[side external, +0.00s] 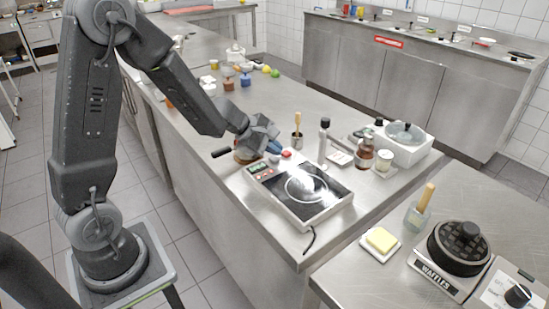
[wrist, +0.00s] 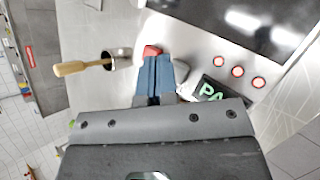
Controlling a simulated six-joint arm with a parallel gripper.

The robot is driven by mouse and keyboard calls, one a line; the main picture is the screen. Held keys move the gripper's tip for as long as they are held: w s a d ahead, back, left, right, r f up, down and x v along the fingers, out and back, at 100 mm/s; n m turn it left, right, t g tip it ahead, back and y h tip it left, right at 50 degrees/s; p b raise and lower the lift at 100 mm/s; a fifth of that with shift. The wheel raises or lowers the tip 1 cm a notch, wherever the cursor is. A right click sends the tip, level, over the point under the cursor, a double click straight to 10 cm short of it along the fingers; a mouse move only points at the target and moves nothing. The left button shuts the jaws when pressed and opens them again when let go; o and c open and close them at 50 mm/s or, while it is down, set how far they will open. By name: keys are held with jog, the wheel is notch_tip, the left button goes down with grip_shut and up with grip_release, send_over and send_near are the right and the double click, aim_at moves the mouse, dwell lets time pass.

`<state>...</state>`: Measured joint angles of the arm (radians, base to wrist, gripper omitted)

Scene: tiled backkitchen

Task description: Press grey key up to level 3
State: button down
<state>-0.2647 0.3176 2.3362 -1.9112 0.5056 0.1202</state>
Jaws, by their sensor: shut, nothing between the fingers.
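A hot plate with a black glass top and pale frame (side external: 325,215) lies on the steel counter; its glass also shows in the wrist view (wrist: 240,22). A red key (side external: 286,155) sits on its control edge, just beyond my fingertips in the wrist view (wrist: 152,50). A pale grey key (wrist: 181,70) shows partly, just right of my fingers. A dark display (wrist: 212,90) has green letters starting "PA"; the rest is hidden by my gripper. No level can be read. My gripper (wrist: 156,58) has its blue fingers shut and empty, low over the control edge; it also shows in the side view (side external: 273,149).
Three red-ringed round marks (wrist: 238,71) line the panel. A metal cup with a wooden-handled tool (wrist: 118,60) stands close left of my fingers. A pan handle (side external: 221,153) lies behind my gripper. A pepper mill (side external: 323,143) and brown jar (side external: 365,155) stand beyond the plate.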

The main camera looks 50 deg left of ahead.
aim_at(274, 159)
jog(key=shift+r, duration=0.3)
jog(key=shift+r, duration=2.5)
jog(key=s+d+r+m+g+h, duration=0.1)
jog(key=s+d+r+m+g, duration=0.1)
jog(key=s+d+r+m, duration=0.8)
jog(key=s+f+m+y, duration=0.1)
jog(key=s+m+y, duration=0.3)
jog(key=s+m, duration=0.8)
jog(key=shift+s+g+y, duration=0.4)
jog(key=shift+s, duration=0.35)
